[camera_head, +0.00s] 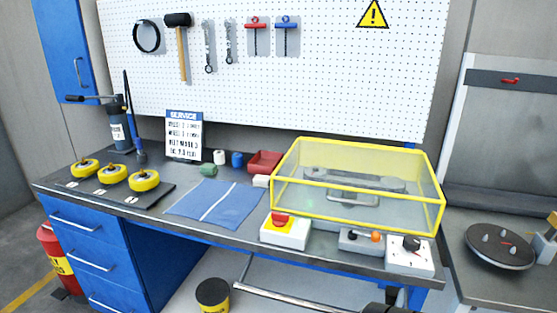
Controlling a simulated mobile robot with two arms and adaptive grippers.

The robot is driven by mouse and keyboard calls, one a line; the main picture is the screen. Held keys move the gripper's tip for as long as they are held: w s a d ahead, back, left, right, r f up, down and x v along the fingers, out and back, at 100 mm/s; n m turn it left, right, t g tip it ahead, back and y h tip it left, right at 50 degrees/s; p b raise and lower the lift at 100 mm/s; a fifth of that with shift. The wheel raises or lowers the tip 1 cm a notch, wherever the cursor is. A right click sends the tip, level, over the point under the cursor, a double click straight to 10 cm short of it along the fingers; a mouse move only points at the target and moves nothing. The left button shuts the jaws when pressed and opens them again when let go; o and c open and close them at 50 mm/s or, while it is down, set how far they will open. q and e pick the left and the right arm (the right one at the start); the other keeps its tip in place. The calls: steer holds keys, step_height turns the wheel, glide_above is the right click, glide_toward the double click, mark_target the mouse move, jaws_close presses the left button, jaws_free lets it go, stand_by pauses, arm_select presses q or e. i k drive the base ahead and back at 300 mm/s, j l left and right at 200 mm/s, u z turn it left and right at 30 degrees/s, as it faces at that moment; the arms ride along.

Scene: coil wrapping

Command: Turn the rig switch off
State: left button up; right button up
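The rig (352,186) sits under a clear guard with a yellow frame (357,182) on the right of the bench. Three control boxes stand along the bench's front edge before it. The left one is a white and yellow box with a red switch (281,219). The middle one is a grey box with an orange knob (376,237). The right one is a white box with a black rotary knob (411,242) over a marked dial. No label that names the rig switch is readable, and the switch positions are too small to tell. Neither gripper is recognisable in view.
The bench (235,235) also holds a blue mat (215,201), several yellow coils (143,181) on a dark plate, a service sign (184,135) and a red bin (264,162). A side table (472,212) with a black disc (499,246) stands right. A dark shape (380,308) shows at the bottom edge.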

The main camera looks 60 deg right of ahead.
mark_target(280, 220)
steer(key=k+j+z, duration=0.15)
steer(key=z, duration=1.35)
